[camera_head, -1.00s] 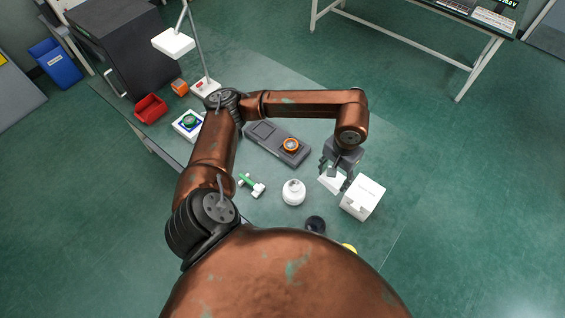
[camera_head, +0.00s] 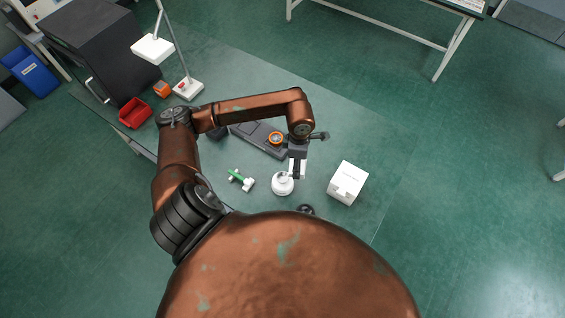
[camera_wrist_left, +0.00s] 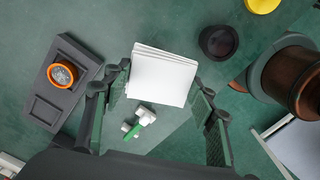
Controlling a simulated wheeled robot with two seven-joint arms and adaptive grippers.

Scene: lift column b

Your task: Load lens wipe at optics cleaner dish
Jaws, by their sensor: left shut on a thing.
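My left gripper (camera_head: 297,171) is shut on a lens wipe (camera_wrist_left: 164,78), a white stack of thin square sheets held between the two fingers in the left wrist view. In the head view the gripper hangs just behind a round white container (camera_head: 283,184) with a narrower top, which looks like the optics cleaner dish. The wipe appears apart from it, though the gap is hard to judge. In the left wrist view I cannot make out the container; the wipe may cover it. My right gripper is not in view.
A white box (camera_head: 347,184) stands right of the container. A green-and-white tool (camera_head: 241,180) lies left of it. A grey tray (camera_head: 247,134) with an orange-ringed part (camera_head: 276,138) lies behind. A dark round pot (camera_wrist_left: 219,42) and a yellow item (camera_wrist_left: 262,5) are nearby.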

